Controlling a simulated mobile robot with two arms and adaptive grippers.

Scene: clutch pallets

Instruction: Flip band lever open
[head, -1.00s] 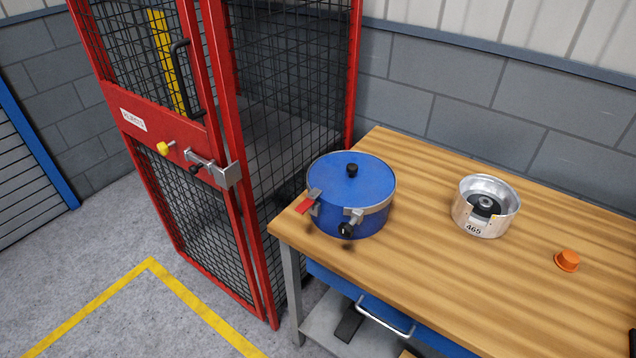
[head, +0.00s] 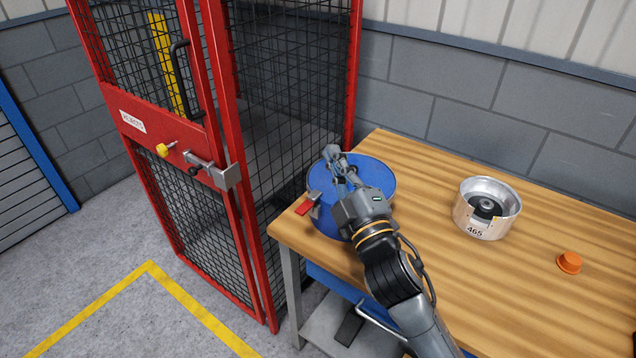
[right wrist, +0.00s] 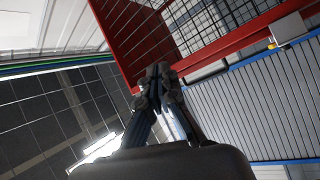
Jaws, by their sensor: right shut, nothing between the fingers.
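A blue drum (head: 377,178) with a blue lid stands on the wooden bench near its left corner. A metal band lever with a red tip (head: 304,208) sticks out from the drum's left front side. My right gripper (head: 332,154) is over the lid, to the right of and beyond the lever in the head view. Its fingers are shut and empty, and they show apart from the lever. In the right wrist view the fingertips (right wrist: 158,70) are together. My arm hides the lid's knob and the drum's front fitting. My left gripper is not in view.
A red mesh cage (head: 210,200) with a latch stands just left of the bench (head: 420,160). A silver metal housing (head: 487,208) marked 465 and an orange cap (head: 569,262) are on the bench's right part. The bench top between drum and housing is clear.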

